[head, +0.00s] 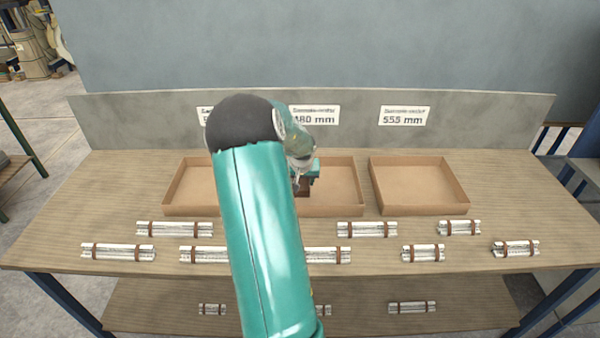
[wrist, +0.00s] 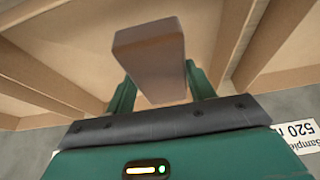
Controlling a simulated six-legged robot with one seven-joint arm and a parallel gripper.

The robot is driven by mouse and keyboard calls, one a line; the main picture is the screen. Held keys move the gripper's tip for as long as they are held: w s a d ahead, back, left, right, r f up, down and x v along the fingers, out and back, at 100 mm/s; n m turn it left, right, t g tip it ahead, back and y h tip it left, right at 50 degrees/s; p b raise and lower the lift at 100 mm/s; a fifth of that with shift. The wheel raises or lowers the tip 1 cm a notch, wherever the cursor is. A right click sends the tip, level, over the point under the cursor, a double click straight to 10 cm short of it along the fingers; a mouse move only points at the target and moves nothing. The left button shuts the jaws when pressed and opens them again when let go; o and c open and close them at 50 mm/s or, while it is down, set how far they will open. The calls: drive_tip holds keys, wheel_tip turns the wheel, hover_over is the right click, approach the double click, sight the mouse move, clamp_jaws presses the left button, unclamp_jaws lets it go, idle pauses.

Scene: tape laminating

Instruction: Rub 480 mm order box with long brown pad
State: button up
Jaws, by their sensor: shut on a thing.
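The 480 mm order box (head: 340,185) is an open, shallow brown tray in the middle of the bench, below a sign reading 480 mm (head: 322,115). My arm hides its left part. My gripper (head: 303,177) is over this box, shut on the long brown pad (head: 302,189). In the wrist view the brown pad (wrist: 155,50) sticks out between the green fingers of my gripper (wrist: 161,88), with pale box walls around it. I cannot tell whether the pad touches the box.
Another open box (head: 188,190) stands left, partly behind my arm, and a 555 mm box (head: 418,187) stands right. Several silver bundles with brown bands (head: 366,229) lie along the bench front. A grey backboard (head: 490,122) closes the rear.

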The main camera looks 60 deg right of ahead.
drive_tip(key=shift+d+r, duration=0.1)
drive_tip(key=shift+r, duration=1.5)
